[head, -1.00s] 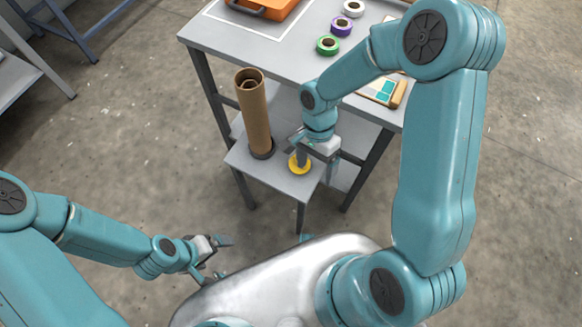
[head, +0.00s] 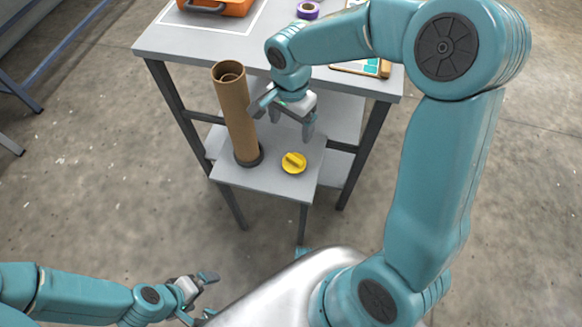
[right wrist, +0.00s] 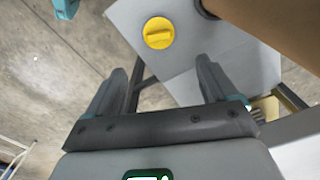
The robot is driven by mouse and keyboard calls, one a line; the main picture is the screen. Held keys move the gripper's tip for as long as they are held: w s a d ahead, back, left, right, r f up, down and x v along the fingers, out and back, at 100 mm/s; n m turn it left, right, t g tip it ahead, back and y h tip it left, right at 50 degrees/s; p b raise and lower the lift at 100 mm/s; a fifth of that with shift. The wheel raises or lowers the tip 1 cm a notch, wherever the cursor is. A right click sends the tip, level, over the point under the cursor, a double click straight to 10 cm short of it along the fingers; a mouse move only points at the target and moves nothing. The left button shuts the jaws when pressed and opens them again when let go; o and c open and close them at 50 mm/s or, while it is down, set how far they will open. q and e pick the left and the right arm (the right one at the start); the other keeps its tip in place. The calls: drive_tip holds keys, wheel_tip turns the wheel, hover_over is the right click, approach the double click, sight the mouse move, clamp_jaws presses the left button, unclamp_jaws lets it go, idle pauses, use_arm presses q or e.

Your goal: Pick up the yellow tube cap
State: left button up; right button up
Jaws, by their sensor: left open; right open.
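The yellow tube cap (head: 293,163) lies flat on the small grey stand (head: 270,183), to the right of the upright brown cardboard tube (head: 236,115). It is round with a raised grip bar across its top. In the right wrist view the cap (right wrist: 159,33) shows beyond the open fingers. My right gripper (head: 290,127) is open and empty, above and behind the cap, its left finger close to the tube; I cannot tell whether they touch. My left gripper (head: 204,294) is open and empty at the lower left, away from the stand.
The larger grey table (head: 170,42) stands behind the stand. The tube stands in a dark ring on the stand's left side. The floor around is free.

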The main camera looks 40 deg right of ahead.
drive_tip(key=b, duration=0.3)
approach(294, 159)
drive_tip(key=f, duration=0.5)
drive_tip(key=shift+w+a, duration=0.1)
drive_tip(key=shift+a, duration=0.2)
drive_tip(key=f, duration=0.5)
drive_tip(key=shift+d+f+b, duration=0.15)
drive_tip(key=shift+d+b, duration=0.15)
drive_tip(key=shift+b, duration=0.1)
drive_tip(key=c, duration=0.8)
